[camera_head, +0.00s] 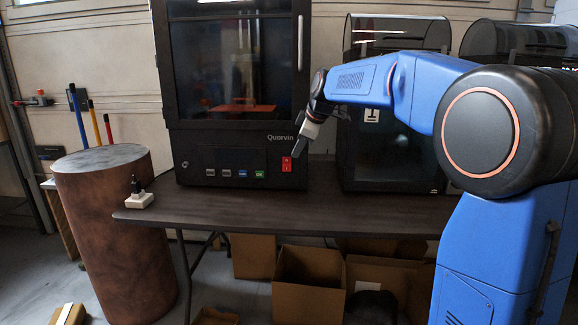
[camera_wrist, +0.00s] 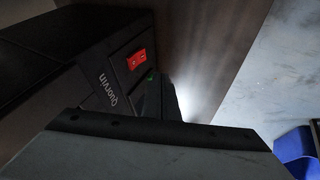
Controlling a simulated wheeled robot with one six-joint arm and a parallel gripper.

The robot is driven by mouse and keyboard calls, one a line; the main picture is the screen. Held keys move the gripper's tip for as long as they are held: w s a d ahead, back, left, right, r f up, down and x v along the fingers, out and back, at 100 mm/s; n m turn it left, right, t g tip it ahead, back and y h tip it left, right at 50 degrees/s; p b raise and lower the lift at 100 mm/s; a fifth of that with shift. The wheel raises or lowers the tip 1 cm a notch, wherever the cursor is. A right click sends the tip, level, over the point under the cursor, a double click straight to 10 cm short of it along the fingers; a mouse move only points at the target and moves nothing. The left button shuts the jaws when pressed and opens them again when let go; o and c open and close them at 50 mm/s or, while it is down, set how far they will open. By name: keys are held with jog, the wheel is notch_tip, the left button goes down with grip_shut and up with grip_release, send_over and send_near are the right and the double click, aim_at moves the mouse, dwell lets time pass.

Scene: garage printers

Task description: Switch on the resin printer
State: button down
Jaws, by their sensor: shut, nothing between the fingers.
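A tall black printer marked "Quorvin" (camera_head: 240,138) stands on the dark table, its door shut over an orange plate. A red rocker switch (camera_head: 286,164) sits low at the right of its front panel. The switch also shows in the wrist view (camera_wrist: 137,59), with white marks; I cannot tell whether it is on. My gripper (camera_head: 297,152) is shut and empty, close to the switch and slightly above and right of it in the head view. I cannot tell whether it touches the panel. Which printer is the resin one is not readable.
The dark table (camera_head: 240,212) has a clear front strip. A second black printer (camera_head: 385,160) stands to the right, partly behind my arm. A small white block with a black toggle (camera_head: 138,197) is at the left end. A brown drum (camera_head: 115,235) stands left; open cartons (camera_head: 308,285) lie below.

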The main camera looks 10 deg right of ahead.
jog(key=shift+f, duration=0.1)
send_near(286, 171)
notch_tip(286, 171, down, 5)
jog(key=w+a, duration=0.1)
jog(key=a, duration=0.1)
jog(key=shift+w+d, duration=0.2)
jog(key=shift+w, duration=0.6)
jog(key=shift+w+d, duration=0.1)
jog(key=shift+w, duration=0.1)
jog(key=shift+r, duration=0.25)
